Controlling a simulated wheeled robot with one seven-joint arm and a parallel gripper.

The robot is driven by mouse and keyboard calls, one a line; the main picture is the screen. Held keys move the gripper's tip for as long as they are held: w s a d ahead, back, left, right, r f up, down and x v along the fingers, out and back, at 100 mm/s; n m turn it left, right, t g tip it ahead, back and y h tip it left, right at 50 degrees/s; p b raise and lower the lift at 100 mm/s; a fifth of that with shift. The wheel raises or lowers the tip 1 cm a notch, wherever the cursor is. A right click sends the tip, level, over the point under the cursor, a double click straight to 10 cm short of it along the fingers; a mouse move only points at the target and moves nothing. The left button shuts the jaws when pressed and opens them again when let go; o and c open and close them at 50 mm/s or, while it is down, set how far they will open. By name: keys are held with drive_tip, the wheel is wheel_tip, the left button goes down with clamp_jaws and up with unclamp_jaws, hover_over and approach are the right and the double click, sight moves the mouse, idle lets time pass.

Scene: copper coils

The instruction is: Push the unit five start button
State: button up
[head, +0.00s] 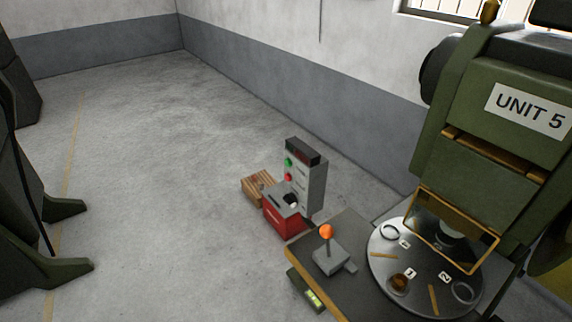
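The large green machine (462,150) with a white "UNIT 5" label (528,108) stands at the right. Beyond its table is an upright grey control box (312,185) with a dark display on top. A round green button (288,162) sits high on the box's left-facing side, with a red button (289,178) just below it. I cannot read any label by the buttons. My gripper is not in view.
The machine's table (350,228) carries a round dial plate (385,250) and an orange-knobbed lever (326,233). A red box (282,220) and wooden crate (256,188) stand by the control box. Dark green machinery (20,215) stands left. The middle floor (165,190) is clear.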

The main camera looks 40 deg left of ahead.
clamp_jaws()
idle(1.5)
